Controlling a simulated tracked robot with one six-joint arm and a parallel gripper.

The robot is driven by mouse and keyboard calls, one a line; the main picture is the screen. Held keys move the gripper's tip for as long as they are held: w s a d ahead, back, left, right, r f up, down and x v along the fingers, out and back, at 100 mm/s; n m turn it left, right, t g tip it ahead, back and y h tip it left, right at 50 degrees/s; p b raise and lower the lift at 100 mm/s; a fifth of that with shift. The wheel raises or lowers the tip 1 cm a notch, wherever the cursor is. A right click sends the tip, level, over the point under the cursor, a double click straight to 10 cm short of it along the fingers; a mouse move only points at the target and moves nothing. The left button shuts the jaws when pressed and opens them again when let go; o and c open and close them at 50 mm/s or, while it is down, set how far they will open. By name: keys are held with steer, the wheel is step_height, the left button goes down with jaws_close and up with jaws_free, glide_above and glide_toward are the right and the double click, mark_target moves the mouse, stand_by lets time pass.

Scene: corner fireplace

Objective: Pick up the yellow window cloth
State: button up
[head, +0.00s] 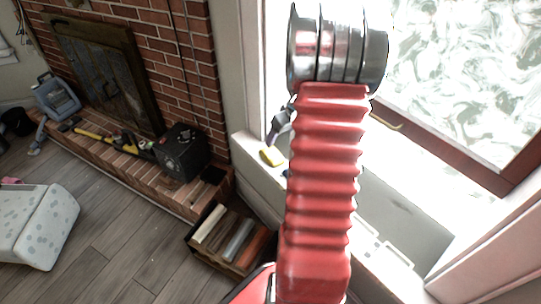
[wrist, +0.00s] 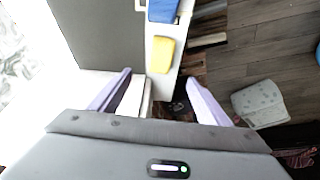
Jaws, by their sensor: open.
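The yellow window cloth (head: 271,156) lies on the white window sill, just left of my red arm in the head view. In the wrist view the yellow cloth (wrist: 163,54) lies on the white ledge, just beyond my fingertips. My gripper (wrist: 158,76) is open, with its two pale purple fingers apart and nothing seen held between them. In the head view only part of my gripper (head: 280,122) shows, above the cloth; the arm hides the rest.
A blue item (wrist: 162,10) lies on the ledge beyond the yellow cloth. A bright window (head: 470,80) is at the right. A black box (head: 181,150) stands on the brick hearth (head: 160,178). An open crate (head: 205,255) with rolls sits on the floor below the sill.

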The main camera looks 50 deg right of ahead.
steer(key=shift+d, duration=0.1)
glide_above(272, 153)
steer(key=s, duration=0.2)
step_height(272, 153, down, 8)
steer(key=shift+s+r, duration=0.1)
steer(key=shift+s, duration=0.05)
stand_by(0.3)
steer(key=shift+x, duration=2.7)
steer(key=shift+f, duration=0.25)
steer(key=shift+c, duration=0.4)
steer(key=c, duration=1)
